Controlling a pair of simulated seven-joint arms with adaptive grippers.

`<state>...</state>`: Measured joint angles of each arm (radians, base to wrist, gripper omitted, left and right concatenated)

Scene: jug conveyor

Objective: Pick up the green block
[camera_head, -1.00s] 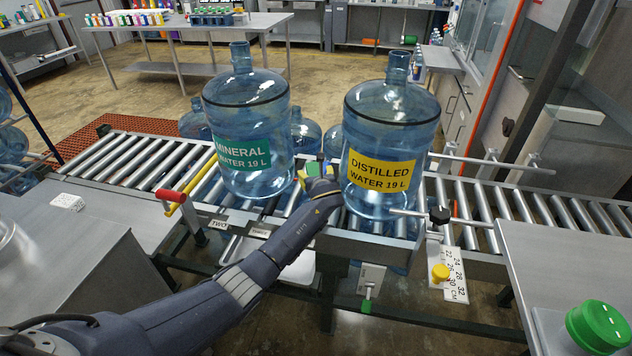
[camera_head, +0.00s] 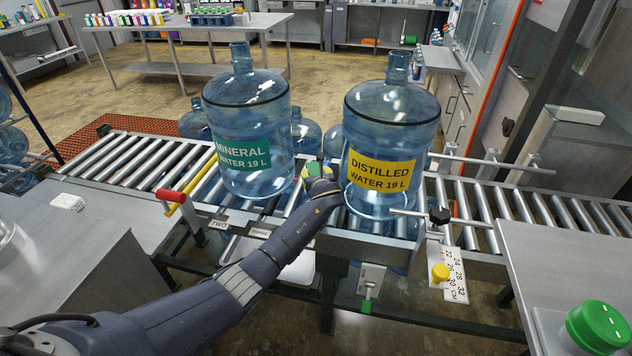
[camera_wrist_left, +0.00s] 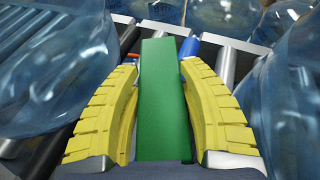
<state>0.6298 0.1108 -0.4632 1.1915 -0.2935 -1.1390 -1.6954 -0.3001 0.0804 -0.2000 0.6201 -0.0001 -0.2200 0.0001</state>
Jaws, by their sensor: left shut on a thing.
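The green block (camera_wrist_left: 162,100) stands out in the left wrist view, long and upright in the picture, between the two yellow ribbed fingers of my left gripper (camera_wrist_left: 160,88). The gripper is shut on it. In the head view my left gripper (camera_head: 318,170) reaches in between the two big water jugs over the roller conveyor, and only a small green patch of the block (camera_head: 314,168) shows there. My right gripper is not in view.
The mineral water jug (camera_head: 247,120) stands close left of the gripper and the distilled water jug (camera_head: 390,120) close right, both upright on the roller conveyor (camera_head: 130,160). Steel tables flank the near side.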

